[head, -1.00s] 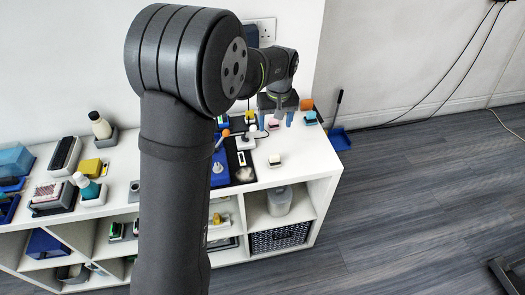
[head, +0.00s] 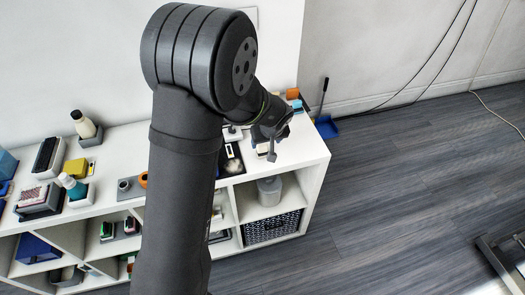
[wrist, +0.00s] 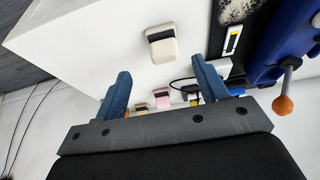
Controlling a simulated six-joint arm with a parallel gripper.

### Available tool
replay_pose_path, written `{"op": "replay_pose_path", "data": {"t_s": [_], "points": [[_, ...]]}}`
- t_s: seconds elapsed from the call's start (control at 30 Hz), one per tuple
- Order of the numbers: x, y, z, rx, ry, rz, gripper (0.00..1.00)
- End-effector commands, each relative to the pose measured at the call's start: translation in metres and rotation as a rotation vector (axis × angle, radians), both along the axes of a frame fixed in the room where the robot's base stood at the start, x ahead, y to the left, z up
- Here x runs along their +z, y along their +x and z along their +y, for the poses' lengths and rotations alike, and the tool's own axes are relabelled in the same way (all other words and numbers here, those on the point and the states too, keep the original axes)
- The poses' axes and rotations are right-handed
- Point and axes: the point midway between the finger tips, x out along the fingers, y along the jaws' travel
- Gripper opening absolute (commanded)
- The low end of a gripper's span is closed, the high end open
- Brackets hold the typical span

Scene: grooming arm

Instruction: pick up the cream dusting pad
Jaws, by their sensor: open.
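A cream pad (wrist: 162,45) with a dark band lies on the white shelf top, in the upper middle of the wrist view. In the head view my gripper (head: 270,145) is over the right end of the shelf top and mostly covers this pad. In the wrist view my gripper (wrist: 163,82) is open, with two blue fingers apart and nothing between them. The cream pad lies beyond the fingertips, roughly centred between them, not touching.
A black tray with a white-and-dark tool (wrist: 232,40) and a fluffy pale patch (wrist: 236,10) lies beside the pad. A blue holder with an orange-tipped stick (wrist: 283,100) stands at the right. The shelf top's end edge (head: 322,140) is close by.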

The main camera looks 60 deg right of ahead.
Motion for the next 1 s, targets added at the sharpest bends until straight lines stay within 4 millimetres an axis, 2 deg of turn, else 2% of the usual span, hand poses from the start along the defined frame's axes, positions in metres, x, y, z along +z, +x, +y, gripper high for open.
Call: {"op": "replay_pose_path", "data": {"t_s": [0.1, 0.37, 0.63, 0.97, 1.0], "points": [[-0.014, 0.005, -0.004, 0.0, 0.001, 0.0, 0.66], [-0.029, 0.011, -0.008, 0.001, 0.001, 0.0, 0.66], [-0.061, 0.026, -0.017, 0.001, 0.001, 0.0, 0.66], [-0.067, 0.028, -0.019, 0.0, -0.001, -0.001, 0.66], [-0.067, 0.028, -0.019, 0.0, -0.001, -0.001, 0.62]]}}
